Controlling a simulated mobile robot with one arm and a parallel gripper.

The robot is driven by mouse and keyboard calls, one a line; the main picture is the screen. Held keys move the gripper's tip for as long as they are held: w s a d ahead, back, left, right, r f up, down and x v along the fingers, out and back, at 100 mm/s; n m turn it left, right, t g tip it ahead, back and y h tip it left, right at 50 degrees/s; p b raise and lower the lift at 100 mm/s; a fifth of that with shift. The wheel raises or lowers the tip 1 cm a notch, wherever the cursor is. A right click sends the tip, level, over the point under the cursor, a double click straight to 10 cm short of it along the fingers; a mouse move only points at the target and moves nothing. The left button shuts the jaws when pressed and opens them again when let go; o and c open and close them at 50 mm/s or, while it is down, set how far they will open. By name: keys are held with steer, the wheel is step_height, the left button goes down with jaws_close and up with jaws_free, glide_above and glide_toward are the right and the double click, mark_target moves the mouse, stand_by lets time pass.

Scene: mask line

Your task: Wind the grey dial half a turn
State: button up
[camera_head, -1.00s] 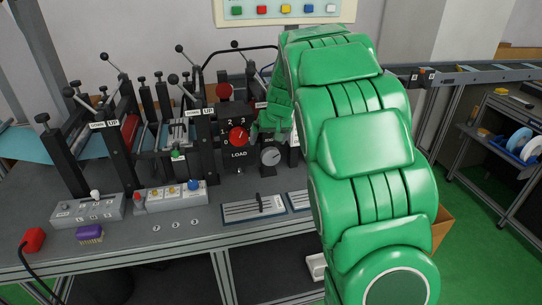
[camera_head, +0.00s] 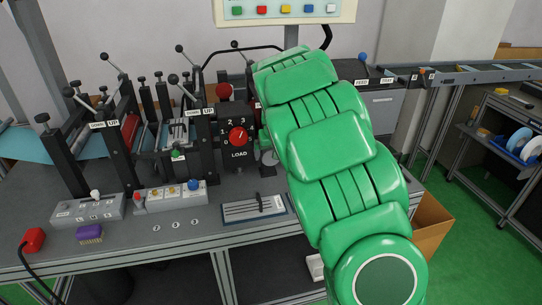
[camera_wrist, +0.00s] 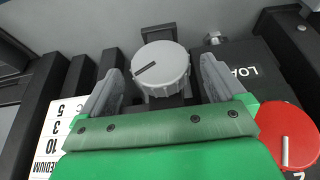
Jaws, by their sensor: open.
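The grey dial (camera_wrist: 160,68) is a round ribbed knob with a dark pointer line, in the upper middle of the wrist view. My gripper (camera_wrist: 162,82) is open, with one grey finger on each side of the dial. The fingers look apart from the dial's sides, and the fingertips are about level with it.
A red dial (camera_wrist: 288,135) on the LOAD panel sits close at the right of the wrist view; it also shows in the head view (camera_head: 238,135). A white scale plate (camera_wrist: 60,125) lies at the left. A slider panel (camera_head: 254,208) is on the bench front.

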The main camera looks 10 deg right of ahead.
steer(key=shift+x, duration=1.15)
steer(key=c, duration=1)
steer(key=shift+c, duration=0.2)
steer(key=shift+y, duration=0.4)
steer(key=shift+d+f+m+y, duration=0.15)
steer(key=shift+m+y, duration=0.35)
steer(key=shift+y, duration=1.4)
steer(key=shift+d+y, duration=0.25)
steer(key=shift+y, duration=0.75)
steer(key=shift+m+t+y, duration=0.3)
